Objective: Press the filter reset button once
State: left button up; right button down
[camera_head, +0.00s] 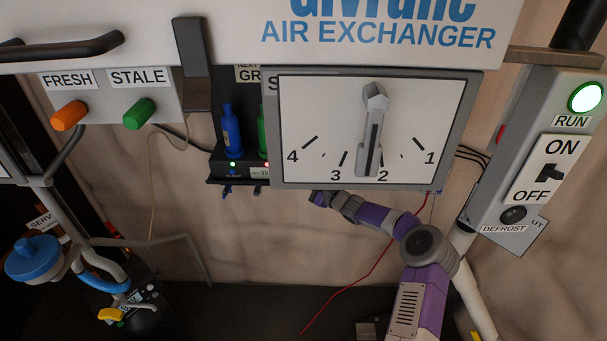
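No button with a readable filter reset label shows in the head view. My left gripper does not show. An orange knob (68,115) under "FRESH" and a green knob (139,113) under "STALE" sit at the upper left.
A dark shelf (222,182) holds a blue bottle (231,132) and a green one, partly hidden. At right, a control box (505,120) carries a lit green RUN light (585,97) and an ON/OFF switch (550,173). A blue-capped canister (33,258) and pipes stand lower left. A red wire hangs below the panel.

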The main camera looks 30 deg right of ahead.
jog(key=shift+w, duration=0.15)
dwell(0.6)
jog(key=shift+w+d, duration=0.2)
jog(key=shift+w, duration=0.05)
jog(key=shift+w+d, duration=0.25)
jog(key=shift+w, duration=0.1)
dwell(0.7)
jog(key=shift+s+a+b, duration=0.45)
jog(key=shift+s+b, duration=0.25)
jog(key=shift+b, duration=0.25)
